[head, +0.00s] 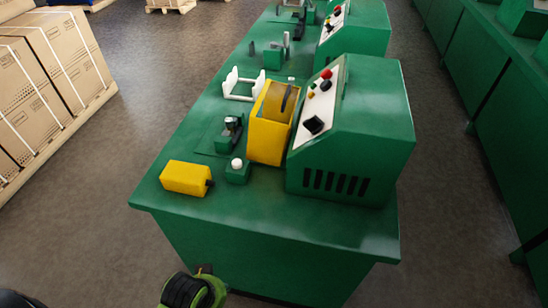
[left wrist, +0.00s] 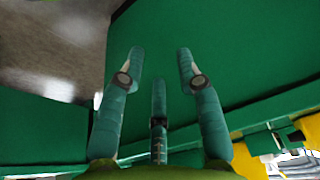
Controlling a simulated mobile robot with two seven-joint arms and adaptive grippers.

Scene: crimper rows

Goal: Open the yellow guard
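The yellow guard (head: 266,140) stands upright on the green bench, against the left side of the green machine (head: 352,145). A brownish panel and a dark part show in its upper opening. In the left wrist view, the fingers of my left gripper (left wrist: 158,72) are spread apart with nothing between them, close to green surfaces. A yellow piece (left wrist: 306,127) shows at that view's right edge; I cannot tell whether it is the guard. In the head view, a green and black part of my arm is at the bottom, in front of the bench. My right gripper is not in view.
A yellow box (head: 185,178) lies near the bench's front left corner. A green block with a white knob (head: 237,170), a small tool (head: 230,133) and a white bracket (head: 243,86) stand left of the guard.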

